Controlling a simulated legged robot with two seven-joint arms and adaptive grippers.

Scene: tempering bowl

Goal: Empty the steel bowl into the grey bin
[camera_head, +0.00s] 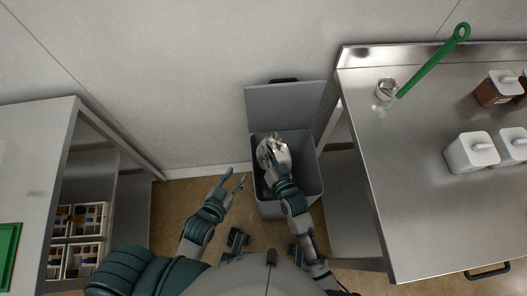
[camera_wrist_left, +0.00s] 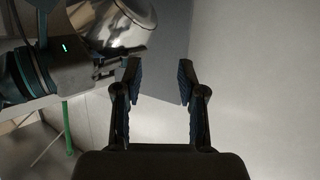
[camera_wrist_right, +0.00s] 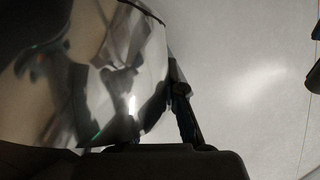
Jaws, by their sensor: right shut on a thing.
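The steel bowl (camera_head: 281,151) is over the open mouth of the grey bin (camera_head: 308,174) and looks strongly tilted. My right gripper (camera_head: 271,158) is shut on the bowl. The shiny bowl also fills the left of the right wrist view (camera_wrist_right: 130,75) and shows at the top of the left wrist view (camera_wrist_left: 125,25). Its contents cannot be seen. The bin's lid (camera_head: 284,107) stands open against the wall. My left gripper (camera_head: 233,183) is open and empty, to the left of the bin; its two fingers (camera_wrist_left: 158,85) are apart in the left wrist view.
A steel table (camera_head: 420,165) on the right bears a small metal pot (camera_head: 386,90), a green-handled tool (camera_head: 435,62), white containers (camera_head: 470,152) and a brown container (camera_head: 497,89). A shelved table (camera_head: 38,150) stands at the left, with a green board (camera_head: 9,245).

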